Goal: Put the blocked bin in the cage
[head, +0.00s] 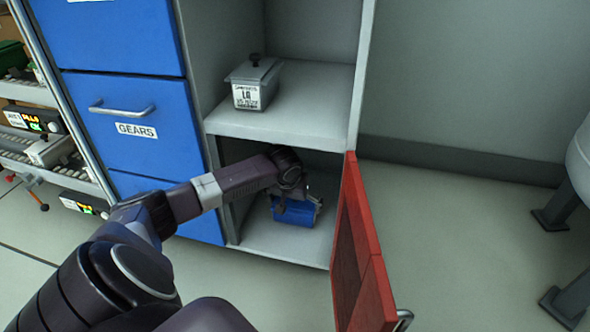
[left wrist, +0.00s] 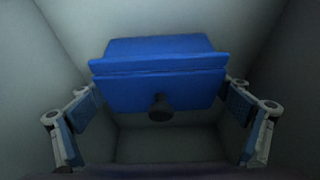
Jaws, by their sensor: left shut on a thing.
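A blue lidded bin (head: 292,213) is in the lower compartment (head: 305,246) of the grey cabinet, low over or on its floor; I cannot tell whether it touches. My left gripper (head: 296,200) reaches into this compartment and is shut on the blue bin. In the left wrist view the bin (left wrist: 160,75) sits between the two fingers, with a dark knob (left wrist: 160,108) in front of its middle. The compartment's red door (head: 360,245) stands open to the right. No cage is clearly identifiable otherwise. My right gripper is out of view.
A grey lidded bin (head: 254,84) with a white label stands on the shelf above (head: 290,115). Blue drawers (head: 135,110), one labelled GEARS, are to the left. A rack (head: 30,140) stands farther left. The floor right of the door (head: 460,230) is clear.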

